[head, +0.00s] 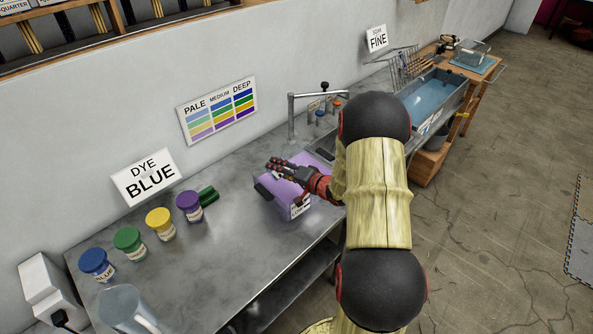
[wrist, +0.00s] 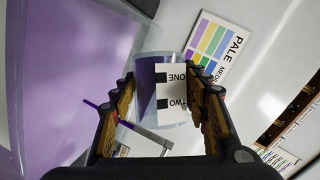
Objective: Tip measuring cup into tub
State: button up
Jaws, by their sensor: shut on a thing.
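The measuring cup (wrist: 146,72) is clear, with a white scale label marked ONE and TWO that reads upside down in the wrist view. Purple shows in or through it. My gripper (wrist: 160,80) is shut on it, one finger on each side. In the head view my gripper (head: 275,168) is over the tub (head: 272,206), a box with purple content and a white label on its front. The cup cannot be made out there. The tub's purple content also fills the left of the wrist view (wrist: 65,75). Whether anything is pouring cannot be told.
Blue (head: 97,264), green (head: 130,242), yellow (head: 160,223) and purple (head: 189,205) dye jars line the steel counter below a DYE BLUE sign (head: 147,177). A clear jug (head: 125,308) stands at the near left. A tap (head: 291,115) rises behind the tub.

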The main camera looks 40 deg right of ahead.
jog(key=shift+d+f+m+t+y+b, duration=0.1)
jog(key=shift+f+m+t+y+b, duration=0.2)
jog(key=shift+m+b, duration=0.35)
dwell(0.8)
jog(key=shift+s+d+r+m+t+y+p, duration=0.1)
jog(key=shift+d+r+m+t+y+p, duration=0.2)
jog(key=shift+p, duration=0.45)
jog(key=shift+d+r+m+p, duration=0.1)
jog(key=shift+d+m+p, duration=0.3)
jog(key=shift+p, duration=0.3)
jog(key=shift+s+d+r+m+t+y+p, duration=0.1)
jog(key=shift+d+r+m+t+y+p, duration=0.15)
jog(key=shift+m+p, duration=0.45)
jog(key=shift+d+r+m+t+y+p, duration=0.15)
jog(key=shift+r+m+p, duration=0.15)
jog(key=shift+p, duration=0.55)
dwell(0.5)
